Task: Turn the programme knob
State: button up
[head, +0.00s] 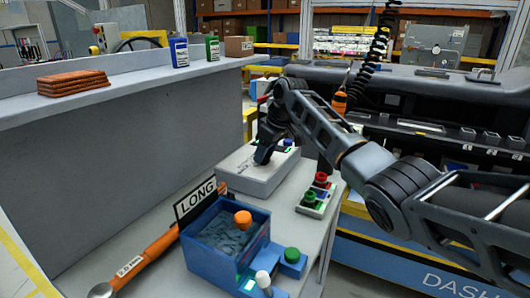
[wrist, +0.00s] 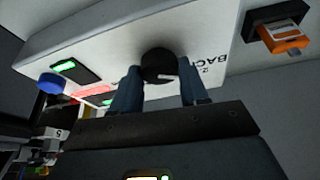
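The programme knob (wrist: 160,65) is round and black with a pale pointer mark, on the light face of a box-shaped module (head: 250,182). Printed letters beside it in the wrist view are partly covered; "BAC" shows. My gripper (head: 264,156) reaches down onto the module's top in the head view, hiding the knob there. In the wrist view my two blue-grey fingers (wrist: 160,85) stand on either side of the knob, close to its edges. I cannot tell whether they touch it.
A green light (wrist: 64,67), a red-lit panel (wrist: 93,91) and a blue button (wrist: 49,82) lie beside the knob. A red-and-green button box (head: 317,194) stands right of the module. A blue bin (head: 226,244) and a LONG sign (head: 197,199) stand nearer.

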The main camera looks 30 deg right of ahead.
jog(key=c, duration=0.5)
jog(key=shift+c, duration=0.2)
jog(key=shift+r+p, duration=0.1)
jog(key=shift+p, duration=0.2)
jog(key=m+p, duration=0.1)
jog(key=m+h+p, duration=0.1)
jog(key=shift+a+r+m+t+p, duration=0.2)
jog(key=shift+m+t+p, duration=0.1)
jog(key=shift+m+p, duration=0.1)
jog(key=m+h+p, duration=0.1)
jog(key=m+p, duration=0.1)
jog(key=m, duration=0.1)
jog(key=shift+a+f+m+p, duration=0.1)
jog(key=shift+m+p, duration=0.2)
jog(key=shift+p, duration=0.1)
jog(key=m+h+p, duration=0.1)
jog(key=m+h, duration=0.1)
jog(key=m, duration=0.2)
jog(key=shift+f, duration=0.1)
jog(key=shift+w+a+m+g+h+b, duration=0.1)
jog(key=shift+m+g+h+b, duration=0.35)
jog(key=shift+m, duration=0.9)
jog(key=shift+w+m+g+h+b, duration=0.1)
jog(key=shift+m+g+h+b, duration=0.35)
jog(key=shift+m, duration=0.9)
